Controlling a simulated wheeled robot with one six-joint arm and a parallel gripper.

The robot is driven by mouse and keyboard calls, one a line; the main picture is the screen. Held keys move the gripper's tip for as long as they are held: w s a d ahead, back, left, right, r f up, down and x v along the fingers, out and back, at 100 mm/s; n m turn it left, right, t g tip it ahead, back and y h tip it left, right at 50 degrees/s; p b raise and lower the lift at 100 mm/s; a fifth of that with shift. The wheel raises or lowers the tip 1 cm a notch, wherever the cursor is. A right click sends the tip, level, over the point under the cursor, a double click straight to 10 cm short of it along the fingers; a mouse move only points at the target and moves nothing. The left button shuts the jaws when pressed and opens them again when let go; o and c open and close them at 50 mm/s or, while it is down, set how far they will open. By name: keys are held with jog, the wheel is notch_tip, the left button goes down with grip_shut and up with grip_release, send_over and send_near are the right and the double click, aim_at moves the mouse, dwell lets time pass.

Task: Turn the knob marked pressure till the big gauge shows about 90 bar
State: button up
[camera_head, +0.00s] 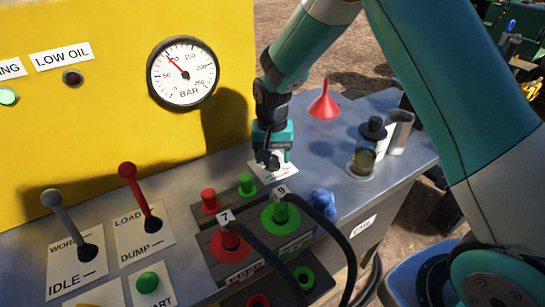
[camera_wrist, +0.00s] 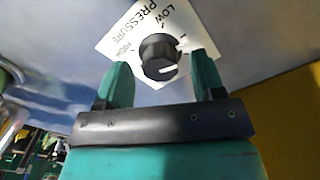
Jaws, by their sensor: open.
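The black pressure knob (camera_wrist: 160,55) sits on a white plate (camera_wrist: 135,28) marked LOW, PRESSURE and HIGH in the wrist view. A white pointer line shows on the knob's lower right side. My gripper (camera_wrist: 161,62) is open, one finger on each side of the knob in the picture, with gaps visible. I cannot tell how deep the fingers reach. In the head view my gripper (camera_head: 271,163) is right over the plate (camera_head: 278,171) and hides most of the knob. The big gauge (camera_head: 183,73) is marked BAR; its red needle points close to the 100 mark.
A red funnel (camera_head: 325,104) and a capped filler (camera_head: 369,150) are to the right of my gripper. Couplings with black hoses (camera_head: 328,235) and a blue cloth (camera_head: 322,202) are in front. Two levers (camera_head: 141,197) stand at left. The yellow panel (camera_head: 95,120) rises behind.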

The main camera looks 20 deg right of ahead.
jog(key=shift+f, duration=0.65)
jog(key=c, duration=0.9)
jog(key=shift+n, duration=0.9)
jog(key=shift+c, duration=0.2)
jog(key=o, duration=0.9)
jog(key=shift+o, duration=0.2)
jog(key=shift+r, duration=0.1)
